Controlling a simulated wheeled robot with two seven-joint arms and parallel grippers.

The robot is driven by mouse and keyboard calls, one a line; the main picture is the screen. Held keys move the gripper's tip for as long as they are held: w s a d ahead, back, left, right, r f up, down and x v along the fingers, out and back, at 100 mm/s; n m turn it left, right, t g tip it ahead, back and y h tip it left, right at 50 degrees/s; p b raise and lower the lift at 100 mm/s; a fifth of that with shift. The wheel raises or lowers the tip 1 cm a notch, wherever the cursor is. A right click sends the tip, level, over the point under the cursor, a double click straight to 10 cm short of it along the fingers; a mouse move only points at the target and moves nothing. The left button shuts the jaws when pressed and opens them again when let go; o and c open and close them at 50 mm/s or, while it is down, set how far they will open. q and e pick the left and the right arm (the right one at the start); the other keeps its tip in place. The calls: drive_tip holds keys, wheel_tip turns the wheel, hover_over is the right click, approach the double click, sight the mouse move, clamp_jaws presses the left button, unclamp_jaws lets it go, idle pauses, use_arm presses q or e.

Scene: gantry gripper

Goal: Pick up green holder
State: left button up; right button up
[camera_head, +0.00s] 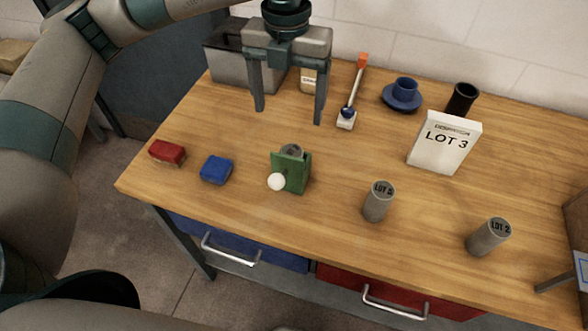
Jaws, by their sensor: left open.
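The green holder (297,172) stands on the wooden table, left of the middle of the head view. It holds a grey cylinder (292,151), whose top shows above it. A white ball (277,182) is at its front left side. My left gripper (289,112) is open and points down, its two fingers spread wide and empty. In the picture it hangs above and behind the green holder, apart from it. My right gripper does not show.
Red (168,152) and blue (216,169) blocks lie left of the holder. Grey cylinders marked LOT (379,203) (488,238) stand to the right. A white LOT 3 box (445,143), black cup (462,99), blue cup on saucer (404,92) and grey bin (232,68) stand farther back.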

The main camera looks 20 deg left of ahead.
sight(289, 151)
use_arm(q)
drive_tip(key=shift+w+f, duration=0.15)
drive_tip(key=shift+f, duration=0.1)
wheel_tip(289, 151, down, 11)
drive_tip(key=p, duration=0.4)
drive_tip(key=shift+r, duration=0.1)
drive_tip(key=shift+f+p, duration=0.3)
drive_tip(key=shift+f, duration=0.4)
